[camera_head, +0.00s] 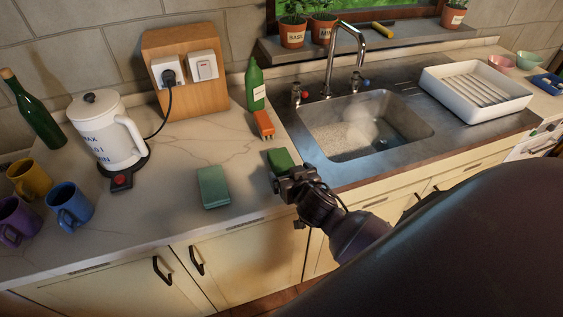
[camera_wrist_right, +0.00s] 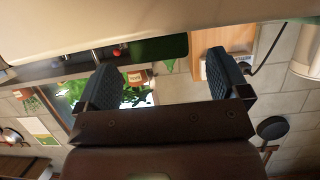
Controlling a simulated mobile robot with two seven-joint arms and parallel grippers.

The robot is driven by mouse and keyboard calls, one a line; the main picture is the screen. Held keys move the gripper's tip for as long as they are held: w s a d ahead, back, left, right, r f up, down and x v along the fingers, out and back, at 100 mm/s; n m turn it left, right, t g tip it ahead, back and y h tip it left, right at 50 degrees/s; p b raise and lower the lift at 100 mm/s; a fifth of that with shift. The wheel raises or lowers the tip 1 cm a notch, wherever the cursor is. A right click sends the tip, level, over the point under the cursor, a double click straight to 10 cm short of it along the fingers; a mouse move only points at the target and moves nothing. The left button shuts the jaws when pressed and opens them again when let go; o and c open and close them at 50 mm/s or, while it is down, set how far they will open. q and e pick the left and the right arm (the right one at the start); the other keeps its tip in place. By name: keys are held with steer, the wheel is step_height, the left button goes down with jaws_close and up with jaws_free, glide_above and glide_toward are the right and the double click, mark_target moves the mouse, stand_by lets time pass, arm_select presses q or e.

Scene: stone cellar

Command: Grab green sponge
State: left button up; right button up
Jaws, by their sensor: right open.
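A green sponge (camera_head: 281,158) lies on the counter just left of the sink, partly hidden behind my right gripper (camera_head: 286,176). A paler blue-green sponge-like block (camera_head: 213,187) lies apart, farther left near the counter's front edge. My right gripper is open, with its fingertips close to the green sponge; I cannot tell whether they touch it. In the right wrist view, which is upside down, the green sponge (camera_wrist_right: 160,47) shows between and beyond the two spread fingers (camera_wrist_right: 166,65). Nothing is held. My left gripper is out of view.
An orange brush-like thing (camera_head: 264,124) and a green bottle (camera_head: 256,85) stand behind the green sponge. The sink (camera_head: 415,128) and tap are to the right, with a white drying rack (camera_head: 476,93). A white kettle (camera_head: 103,130), mugs and a dark bottle (camera_head: 36,112) stand left.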

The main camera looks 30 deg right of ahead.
mark_target(282, 163)
steer(key=shift+x, duration=1.2)
steer(key=shift+c, duration=0.4)
steer(key=c, duration=0.9)
